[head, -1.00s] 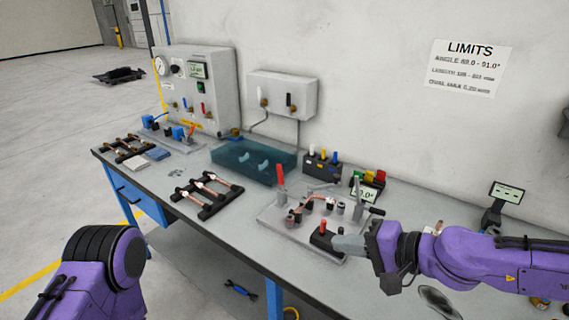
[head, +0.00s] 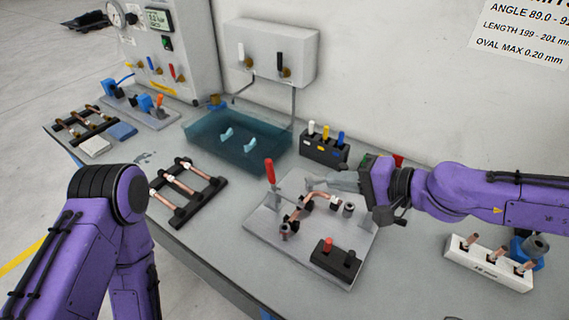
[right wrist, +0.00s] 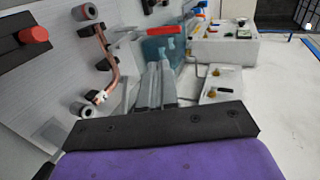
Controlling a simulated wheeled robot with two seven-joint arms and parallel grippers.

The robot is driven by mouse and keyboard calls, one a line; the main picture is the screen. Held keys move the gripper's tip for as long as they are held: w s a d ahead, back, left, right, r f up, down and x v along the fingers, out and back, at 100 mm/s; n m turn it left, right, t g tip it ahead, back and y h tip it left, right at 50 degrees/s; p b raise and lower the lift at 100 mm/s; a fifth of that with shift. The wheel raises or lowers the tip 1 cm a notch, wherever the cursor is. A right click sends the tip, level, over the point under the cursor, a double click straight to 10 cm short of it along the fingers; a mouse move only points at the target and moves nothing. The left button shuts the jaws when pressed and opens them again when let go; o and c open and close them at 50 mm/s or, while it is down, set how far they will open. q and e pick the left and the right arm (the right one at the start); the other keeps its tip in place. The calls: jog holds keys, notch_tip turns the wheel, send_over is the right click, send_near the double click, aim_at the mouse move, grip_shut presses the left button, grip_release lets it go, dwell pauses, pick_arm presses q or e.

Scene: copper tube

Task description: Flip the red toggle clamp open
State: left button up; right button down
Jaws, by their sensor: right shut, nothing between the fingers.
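The toggle clamp's red handle (head: 269,170) stands upright at the back left of the light grey fixture plate (head: 262,226). In the right wrist view the red handle (right wrist: 166,30) lies just beyond my fingertips. A bent copper tube (head: 318,199) sits on the plate, with its lower end by a dark block. My right gripper (head: 312,182) is shut and empty above the back of the plate, to the right of the handle and apart from it in the head view. Its fingers (right wrist: 157,84) also show in the right wrist view. The left arm shows at lower left, its gripper out of frame.
A black box with a red button (head: 328,245) sits at the plate's front right. A teal tray (head: 200,129) and a holder with coloured handles (head: 325,142) stand behind. A tube rack (head: 187,190) is left, a white block with tubes (head: 487,262) right.

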send_near(273, 171)
jog(key=x, duration=0.5)
jog(key=shift+w+a+f, duration=0.2)
jog(key=shift+w+a, duration=0.2)
jog(key=shift+a, duration=0.2)
pick_arm(q)
jog(key=shift+s+a, duration=0.1)
jog(key=shift+s, duration=0.15)
pick_arm(e)
jog(key=shift+s, duration=0.1)
